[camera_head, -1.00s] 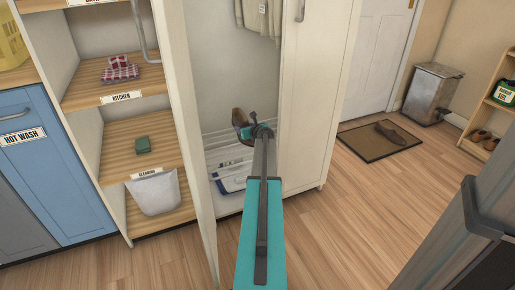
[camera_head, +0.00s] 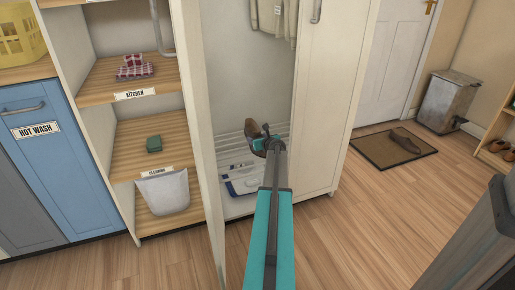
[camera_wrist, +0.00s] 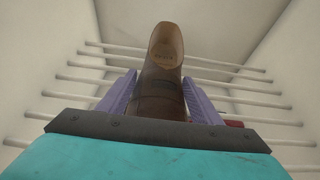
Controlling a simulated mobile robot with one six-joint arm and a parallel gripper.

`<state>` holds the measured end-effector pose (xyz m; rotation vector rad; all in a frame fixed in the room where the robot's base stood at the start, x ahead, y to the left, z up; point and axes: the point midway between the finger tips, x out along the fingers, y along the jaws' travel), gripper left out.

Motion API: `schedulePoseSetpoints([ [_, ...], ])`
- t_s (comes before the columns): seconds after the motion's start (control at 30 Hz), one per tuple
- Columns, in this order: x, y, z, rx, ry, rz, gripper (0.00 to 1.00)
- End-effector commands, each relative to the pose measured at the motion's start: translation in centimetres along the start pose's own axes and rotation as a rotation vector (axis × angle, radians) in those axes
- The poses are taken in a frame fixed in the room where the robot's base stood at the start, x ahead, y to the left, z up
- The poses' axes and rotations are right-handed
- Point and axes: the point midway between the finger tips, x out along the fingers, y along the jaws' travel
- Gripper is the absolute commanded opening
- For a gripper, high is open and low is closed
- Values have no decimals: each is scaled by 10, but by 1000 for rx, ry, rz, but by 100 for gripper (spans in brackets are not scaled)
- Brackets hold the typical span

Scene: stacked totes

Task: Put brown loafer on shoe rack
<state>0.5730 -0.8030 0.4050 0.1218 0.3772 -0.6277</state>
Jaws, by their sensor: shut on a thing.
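My gripper (camera_head: 268,145) is shut on a brown loafer (camera_head: 252,130) inside the open wardrobe. In the wrist view the loafer (camera_wrist: 160,88) sits between the two purple fingers, its opening and tan insole facing up and its heel end pointing away from the gripper. The shoe rack (camera_head: 231,147) is a set of white wire bars at the bottom of the wardrobe. Its bars (camera_wrist: 62,95) run behind and to both sides of the loafer in the wrist view. The loafer is over or at the rack; I cannot tell whether it touches the bars. My arm hides part of the rack.
The wardrobe's open door (camera_head: 197,130) stands close left of my arm, and its closed door (camera_head: 335,110) is on the right. A white and blue item (camera_head: 242,182) lies under the rack. Another brown loafer (camera_head: 404,140) lies on the doormat (camera_head: 378,153). Wooden floor is clear in front.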

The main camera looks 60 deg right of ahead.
Motion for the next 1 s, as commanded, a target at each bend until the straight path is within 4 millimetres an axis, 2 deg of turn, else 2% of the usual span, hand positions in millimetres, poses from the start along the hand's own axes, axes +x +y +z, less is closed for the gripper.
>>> schedulePoseSetpoints([
  [0.17, 3, 0, -6, 1, -1, 0, 20],
  [0.5, 17, 0, -41, 1, -1, 0, 20],
  [0.87, 20, 1, -46, 0, 0, 1, 20],
  [0.9, 20, 1, -47, 0, 1, 2, 62],
  [1.0, 20, 1, -47, 0, 1, 2, 79],
])
